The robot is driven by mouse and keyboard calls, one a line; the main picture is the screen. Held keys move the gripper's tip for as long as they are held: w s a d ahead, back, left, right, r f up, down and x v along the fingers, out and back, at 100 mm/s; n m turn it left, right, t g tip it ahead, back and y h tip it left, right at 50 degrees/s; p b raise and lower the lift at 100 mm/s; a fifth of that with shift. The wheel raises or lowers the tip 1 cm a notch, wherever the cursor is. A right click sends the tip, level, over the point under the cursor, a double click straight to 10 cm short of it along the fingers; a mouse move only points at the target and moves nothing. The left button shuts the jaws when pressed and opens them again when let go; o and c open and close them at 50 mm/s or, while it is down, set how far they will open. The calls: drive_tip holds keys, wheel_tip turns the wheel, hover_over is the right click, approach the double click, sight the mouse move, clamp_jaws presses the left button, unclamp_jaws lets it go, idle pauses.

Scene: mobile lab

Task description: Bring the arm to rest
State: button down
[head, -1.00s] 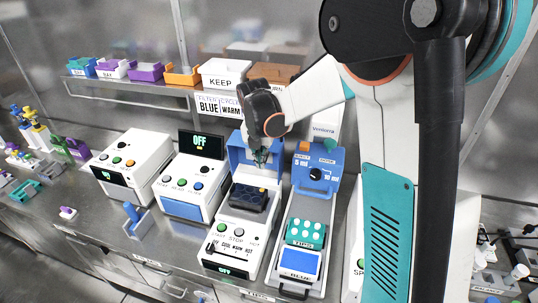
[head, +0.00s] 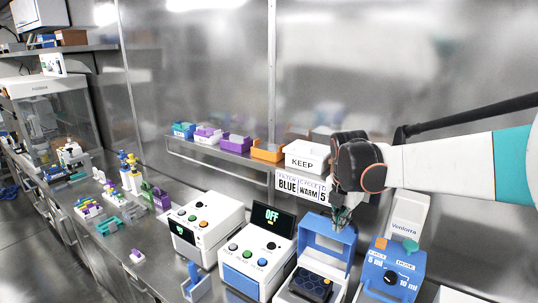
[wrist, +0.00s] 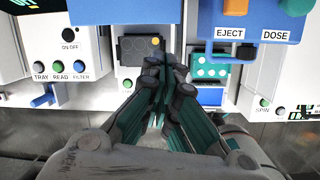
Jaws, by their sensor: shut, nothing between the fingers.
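My gripper (head: 341,222) is at the end of my raised arm, in front of the open blue lid (head: 327,243) of a white device on the bench. In the wrist view my gripper's dark green fingers (wrist: 163,75) lie together with nothing between them. Below them sits the white device with a dark block (wrist: 137,49) that has a yellow spot. The same dark block (head: 311,284) shows in the head view below my gripper. My gripper is apart from the block; contact with the lid cannot be told.
A blue dispenser (head: 395,271) with EJECT and DOSE labels stands close on the right. A white device with an OFF display (head: 279,222) stands on the left. A shelf behind holds several coloured bins and a white KEEP bin (head: 306,157). Open air lies above the bench.

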drive_tip(key=s+a+f+m+t+b, duration=0.1)
drive_tip(key=s+f+m+b, duration=0.2)
drive_tip(key=s+m, duration=0.5)
drive_tip(key=s+a+f+m+t+b, duration=0.1)
drive_tip(key=s+f+m+t+b, duration=0.1)
drive_tip(key=s+m, duration=0.7)
drive_tip(key=s+a+f+m+t+y+b, duration=0.1)
drive_tip(key=s+f+m+b, duration=0.3)
drive_tip(key=s+m, duration=0.5)
drive_tip(key=shift+s+a+f+t+b, duration=0.15)
drive_tip(key=shift+s+f+t+b, duration=0.2)
drive_tip(key=shift+b, duration=0.25)
